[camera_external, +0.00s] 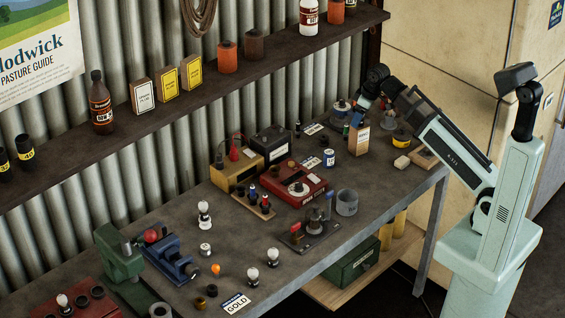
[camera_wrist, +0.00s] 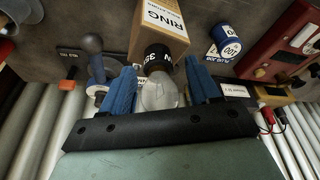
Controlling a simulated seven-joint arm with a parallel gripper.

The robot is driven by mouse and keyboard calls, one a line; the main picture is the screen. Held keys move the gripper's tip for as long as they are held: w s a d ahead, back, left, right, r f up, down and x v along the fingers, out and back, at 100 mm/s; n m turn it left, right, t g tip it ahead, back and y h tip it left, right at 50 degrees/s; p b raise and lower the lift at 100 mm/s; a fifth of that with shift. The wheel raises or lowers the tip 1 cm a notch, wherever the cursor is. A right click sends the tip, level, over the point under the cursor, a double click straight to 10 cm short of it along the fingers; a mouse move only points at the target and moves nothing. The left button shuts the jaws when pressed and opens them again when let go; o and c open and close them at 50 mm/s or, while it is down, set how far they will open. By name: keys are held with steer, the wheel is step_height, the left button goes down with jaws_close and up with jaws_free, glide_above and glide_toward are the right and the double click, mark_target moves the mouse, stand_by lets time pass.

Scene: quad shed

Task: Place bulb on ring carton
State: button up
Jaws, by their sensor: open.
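The ring carton (camera_external: 358,141) is a small upright tan box with a white label at the far right of the bench; it also shows in the wrist view (camera_wrist: 165,22). A clear bulb (camera_wrist: 158,93) with a black lettered base (camera_wrist: 158,58) is in line with the carton's top in the wrist view. Its base appears to rest on the carton, but exact contact is hard to see. My gripper (camera_wrist: 160,70) is open, with its blue fingers apart on either side of the bulb. In the external view my gripper (camera_external: 364,105) is just above the carton.
A yellow roll (camera_external: 402,138) is to the carton's right. Other bulbs (camera_external: 204,214) stand toward the front left. The corrugated wall and shelf (camera_external: 200,95) run behind.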

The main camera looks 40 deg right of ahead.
steer(key=shift+r, duration=0.1)
steer(key=v, duration=1.2)
